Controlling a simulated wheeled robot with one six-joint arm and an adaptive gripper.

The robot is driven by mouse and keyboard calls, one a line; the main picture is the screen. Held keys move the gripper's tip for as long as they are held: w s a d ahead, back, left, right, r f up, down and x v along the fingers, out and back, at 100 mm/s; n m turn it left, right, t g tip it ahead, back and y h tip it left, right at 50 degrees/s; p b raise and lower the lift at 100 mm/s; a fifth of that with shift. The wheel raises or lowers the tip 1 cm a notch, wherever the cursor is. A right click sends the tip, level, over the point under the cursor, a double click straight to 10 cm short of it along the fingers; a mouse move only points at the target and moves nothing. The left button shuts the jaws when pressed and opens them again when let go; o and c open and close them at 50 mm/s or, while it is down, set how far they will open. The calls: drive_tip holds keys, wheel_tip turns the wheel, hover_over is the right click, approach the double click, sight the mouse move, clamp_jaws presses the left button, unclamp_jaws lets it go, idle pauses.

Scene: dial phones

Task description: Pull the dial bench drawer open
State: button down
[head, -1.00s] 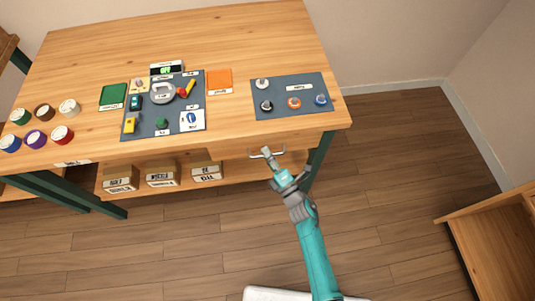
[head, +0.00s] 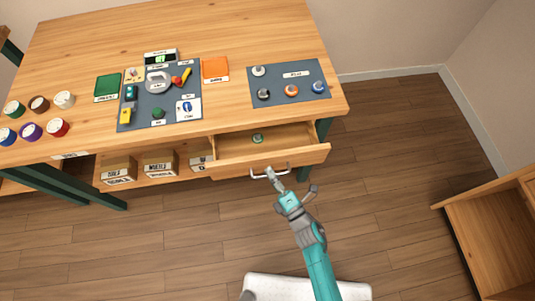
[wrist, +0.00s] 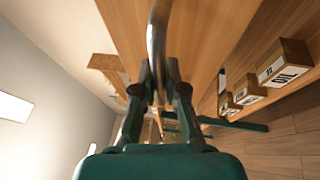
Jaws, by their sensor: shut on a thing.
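The dial bench (head: 215,35) is a wooden table with dark green legs. Its drawer (head: 290,158) is pulled partway out under the right part of the front edge. A small green and grey object (head: 257,139) lies inside it. The drawer's metal bar handle (head: 258,176) is on its front face. My gripper (head: 272,175) is at the right part of the handle and shut on it. In the wrist view the handle (wrist: 157,40) runs between the fingers of my gripper (wrist: 159,75).
Grey mats with dials and small items lie on the bench top, with several paint-like pots (head: 64,99) at the left. Labelled boxes (head: 160,163) stand on the lower shelf. A wooden cabinet (head: 490,235) is at the right. Floor between is clear.

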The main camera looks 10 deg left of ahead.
drive_tip(key=s+d, duration=0.4)
drive_tip(key=s, duration=1)
drive_tip(key=shift+s, duration=0.3)
drive_tip(key=shift+d, duration=0.1)
drive_tip(key=c, duration=1.5)
unclamp_jaws()
drive_tip(key=v, duration=0.7)
drive_tip(key=shift+w+d, duration=0.1)
drive_tip(key=shift+w, duration=0.05)
drive_tip(key=shift+s+f, duration=0.1)
drive_tip(key=shift+s, duration=0.2)
